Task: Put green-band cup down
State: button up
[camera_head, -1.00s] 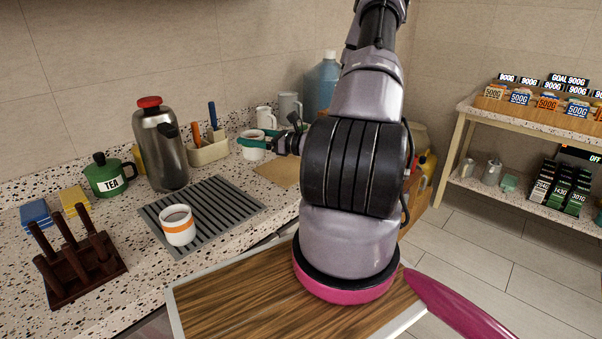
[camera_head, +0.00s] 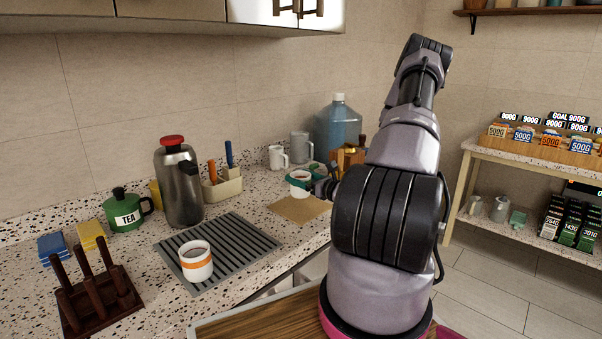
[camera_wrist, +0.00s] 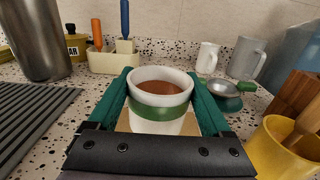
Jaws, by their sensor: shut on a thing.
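The green-band cup (camera_wrist: 158,112) is white with a green band and holds brown contents. In the wrist view it stands upright between the green fingers of my gripper (camera_wrist: 160,92), which are shut on its sides. In the head view the cup (camera_head: 299,190) and my gripper (camera_head: 312,180) are at the back edge of a tan mat (camera_head: 302,209) on the counter. The mat also shows below the cup in the wrist view. The cup's base is hidden, so I cannot tell whether it touches the mat.
An orange-band cup (camera_head: 196,266) stands on a grey ribbed mat (camera_head: 241,240) to the left. A utensil holder (camera_wrist: 115,62), a white mug (camera_wrist: 207,58), a grey mug (camera_wrist: 246,58), a small scale-like dish (camera_wrist: 222,89) and a yellow pot (camera_wrist: 281,147) surround the cup.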

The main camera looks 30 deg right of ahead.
jog(key=shift+f, duration=2.1)
jog(key=shift+f, duration=0.15)
jog(key=o, duration=1.5)
jog(key=shift+o, duration=0.2)
